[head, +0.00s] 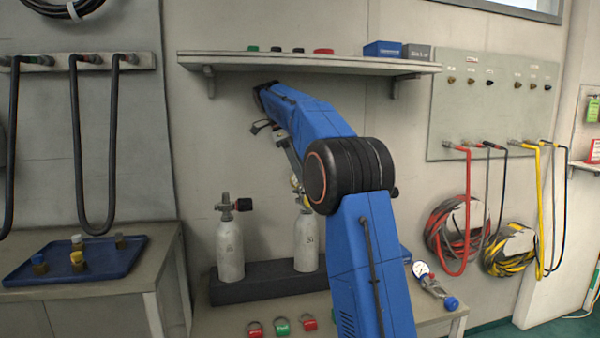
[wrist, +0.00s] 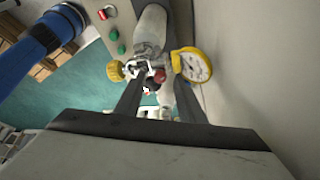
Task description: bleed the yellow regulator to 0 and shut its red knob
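The yellow regulator sits on top of the right-hand grey cylinder (head: 306,242), mostly hidden behind my arm in the head view. In the wrist view its yellow-rimmed gauge (wrist: 196,65) is to the right; the needle is too small to read. A yellow knob (wrist: 115,71) sticks out to the left of the metal valve body. The red knob (wrist: 158,76) shows between my fingertips. My gripper (wrist: 158,84) is open, one finger on each side of the red knob; I cannot tell whether either finger touches it. Nothing is visibly held.
A second cylinder (head: 230,250) with a black-knobbed valve stands left in the same dark rack (head: 250,284). A loose gauge regulator with a blue knob (head: 451,303) lies on the bench at right. A shelf (head: 300,64) overhangs my arm.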

